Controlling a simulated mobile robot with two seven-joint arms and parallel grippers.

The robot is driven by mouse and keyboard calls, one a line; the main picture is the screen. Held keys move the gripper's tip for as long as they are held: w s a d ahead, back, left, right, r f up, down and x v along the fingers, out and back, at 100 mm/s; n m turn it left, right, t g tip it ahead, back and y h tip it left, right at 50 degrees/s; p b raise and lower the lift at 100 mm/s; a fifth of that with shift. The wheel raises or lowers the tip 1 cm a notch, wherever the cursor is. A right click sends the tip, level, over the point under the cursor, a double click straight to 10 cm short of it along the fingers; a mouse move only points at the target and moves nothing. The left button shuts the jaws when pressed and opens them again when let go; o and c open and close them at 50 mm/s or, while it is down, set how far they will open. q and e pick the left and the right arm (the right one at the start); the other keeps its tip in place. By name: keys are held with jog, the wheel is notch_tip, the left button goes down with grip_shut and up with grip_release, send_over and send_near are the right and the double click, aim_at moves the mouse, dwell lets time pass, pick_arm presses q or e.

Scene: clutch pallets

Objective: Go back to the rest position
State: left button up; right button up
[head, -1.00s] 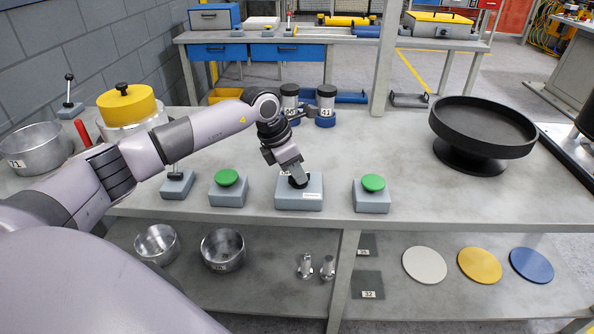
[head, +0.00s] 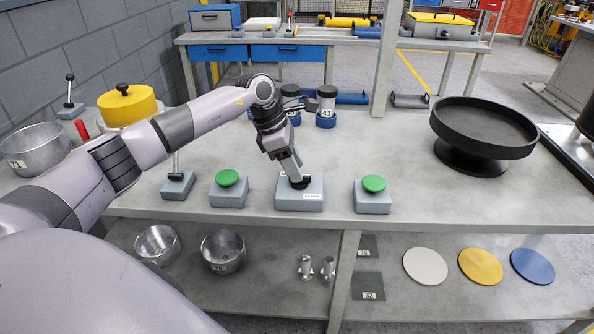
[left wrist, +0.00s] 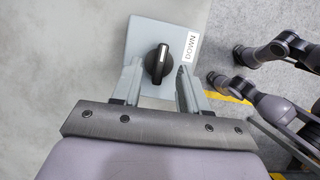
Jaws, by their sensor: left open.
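My left gripper (head: 297,183) is above the grey box with a black rotary knob (head: 301,194) at the front of the table. In the left wrist view, the open fingers of the left gripper (left wrist: 157,88) stand on either side of the black knob (left wrist: 157,63), with gaps beside it. The box carries a label reading "DOWN" (left wrist: 188,50). My right gripper is not identifiable in the head view.
Green-button boxes stand left (head: 228,189) and right (head: 373,195) of the knob box. A lever box (head: 177,186) is further left. A black round dish (head: 484,128) is at right. The table's middle right is clear.

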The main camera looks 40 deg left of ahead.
pick_arm(q)
jog(key=v, duration=0.5)
jog(key=s+d+f+n+t+h+p, duration=0.1)
jog(key=s+d+f+n+t+h, duration=0.15)
jog(key=d+n+h, duration=0.7)
jog(key=s+d+f+n+t+h+p, duration=0.1)
jog(key=s+d+n+t+h, duration=0.15)
jog(key=d, duration=1.45)
jog(key=s+a+f+n+t+y, duration=0.1)
jog(key=s+a+f+n+y, duration=0.2)
jog(key=s+f+n, duration=0.3)
jog(key=s+a+f+n+t+y+p, duration=0.1)
jog(key=s+a+f+n+y, duration=0.2)
jog(key=n, duration=1.3)
jog(key=s+a+f+n+y, duration=0.3)
jog(key=s+f+n+y, duration=0.4)
jog(key=s+f+n, duration=0.3)
jog(key=shift+a+f+n+t+y+p, duration=0.3)
jog(key=shift+f+n+t, duration=0.1)
jog(key=shift+f+n, duration=0.1)
